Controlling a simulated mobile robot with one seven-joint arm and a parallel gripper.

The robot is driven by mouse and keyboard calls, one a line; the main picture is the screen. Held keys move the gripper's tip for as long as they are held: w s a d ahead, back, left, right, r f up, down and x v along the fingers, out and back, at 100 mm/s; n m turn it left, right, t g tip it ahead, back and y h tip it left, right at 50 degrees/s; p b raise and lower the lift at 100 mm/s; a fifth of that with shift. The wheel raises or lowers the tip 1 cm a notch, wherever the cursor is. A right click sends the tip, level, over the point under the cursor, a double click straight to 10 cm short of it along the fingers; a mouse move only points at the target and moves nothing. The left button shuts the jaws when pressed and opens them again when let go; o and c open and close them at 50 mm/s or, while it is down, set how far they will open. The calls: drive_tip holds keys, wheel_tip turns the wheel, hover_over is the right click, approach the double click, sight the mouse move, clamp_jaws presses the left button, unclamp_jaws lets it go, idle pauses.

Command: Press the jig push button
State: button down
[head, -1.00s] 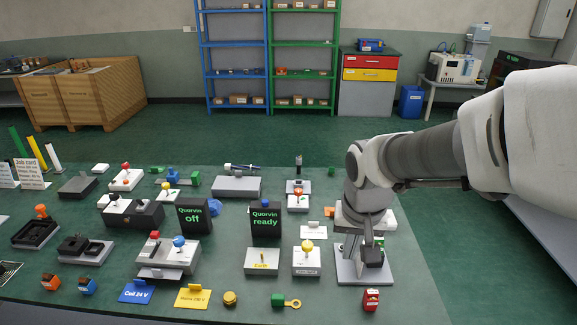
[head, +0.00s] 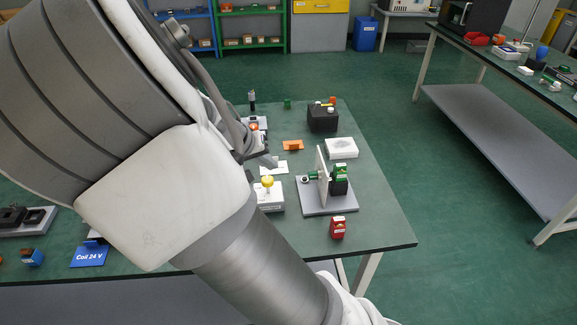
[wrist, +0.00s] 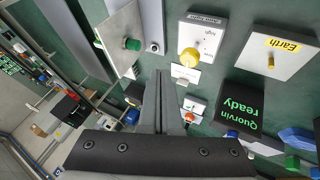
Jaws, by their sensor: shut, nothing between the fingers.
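The jig is a grey base (head: 314,209) with a pale upright plate (head: 322,176) near the right end of the bench. A green push button (head: 313,176) sticks out of the plate's left face. A dark block with a green top (head: 340,180) stands behind the plate. In the wrist view the green button (wrist: 132,44) shows on its grey plate, ahead and left of the fingertips. My gripper (wrist: 160,74) is shut and empty, apart from the button.
A box with a yellow knob (head: 268,184) stands left of the jig, beside my gripper. A red block (head: 338,228) lies in front, a white box (head: 341,148) and a black box (head: 323,118) behind. The bench's right end (head: 385,215) is clear.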

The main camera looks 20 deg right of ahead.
sight(313, 176)
idle(0.3)
drive_tip(key=shift+w+d+f+b, duration=0.25)
drive_tip(key=shift+d+f+b, duration=0.35)
drive_tip(key=shift+d+f, duration=0.9)
drive_tip(key=shift+w+d+f+b, duration=0.25)
drive_tip(key=shift+d+f+b, duration=0.4)
drive_tip(key=shift+d+f, duration=0.8)
drive_tip(key=shift+w+d+f+b, duration=0.25)
drive_tip(key=shift+d+f+b, duration=0.35)
drive_tip(key=shift+d+f, duration=0.9)
drive_tip(key=shift+d+r, duration=0.15)
drive_tip(key=shift+r, duration=0.1)
